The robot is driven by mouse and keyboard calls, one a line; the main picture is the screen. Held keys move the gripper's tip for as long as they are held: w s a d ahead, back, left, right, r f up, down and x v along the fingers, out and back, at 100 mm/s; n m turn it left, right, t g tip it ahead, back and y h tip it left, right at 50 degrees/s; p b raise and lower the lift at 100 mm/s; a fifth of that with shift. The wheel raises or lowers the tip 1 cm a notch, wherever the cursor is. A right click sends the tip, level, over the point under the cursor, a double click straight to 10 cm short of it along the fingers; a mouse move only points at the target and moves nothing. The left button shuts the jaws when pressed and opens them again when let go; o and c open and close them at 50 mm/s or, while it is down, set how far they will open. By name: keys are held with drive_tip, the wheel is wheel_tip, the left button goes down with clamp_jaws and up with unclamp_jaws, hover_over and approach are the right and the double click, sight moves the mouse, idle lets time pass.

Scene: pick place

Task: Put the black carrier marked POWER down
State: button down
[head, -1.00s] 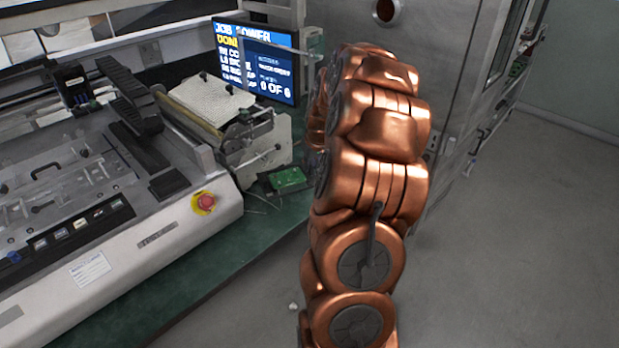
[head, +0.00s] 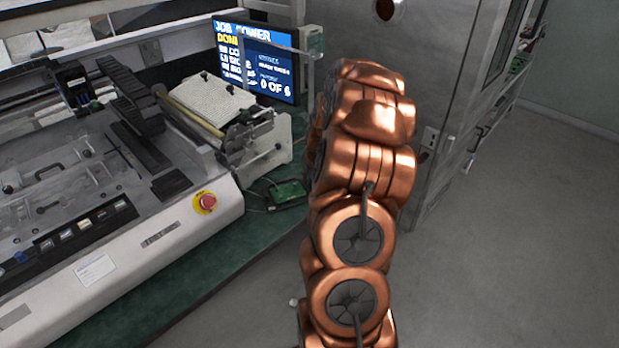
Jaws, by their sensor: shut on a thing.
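I see no black carrier marked POWER that I can make out. My copper-coloured arm rises through the middle of the head view and hides what is behind it. My gripper is not visible, so I cannot see what it holds. A screen (head: 255,62) at the back shows "JOB POWER", a yellow line and "0 OF 6".
A large grey machine (head: 160,240) with a red stop button (head: 206,201) fills the left. A metal cabinet (head: 425,75) stands behind my arm. Grey floor (head: 520,240) is clear at right.

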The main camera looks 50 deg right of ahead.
drive_tip(key=shift+f, duration=0.15)
drive_tip(key=c, duration=1.2)
unclamp_jaws()
drive_tip(key=b+v, duration=0.2)
drive_tip(key=v, duration=1)
drive_tip(key=s+a+r+n+g+y, duration=0.1)
drive_tip(key=s+a+r+n, duration=0.1)
drive_tip(key=a, duration=1)
drive_tip(key=s+a+r+n+g+y, duration=0.1)
drive_tip(key=s+a, duration=0.1)
drive_tip(key=a, duration=1)
drive_tip(key=s+a+g, duration=0.1)
drive_tip(key=s+a, duration=0.3)
drive_tip(key=s, duration=0.3)
drive_tip(key=s+a+n+g, duration=0.1)
drive_tip(key=s+a, duration=0.4)
drive_tip(key=s, duration=0.2)
drive_tip(key=s+a+g, duration=0.2)
drive_tip(key=s+a, duration=0.3)
drive_tip(key=s, duration=0.2)
drive_tip(key=shift+s+a+n, duration=0.2)
drive_tip(key=shift+s+n, duration=0.1)
drive_tip(key=shift+n, duration=0.1)
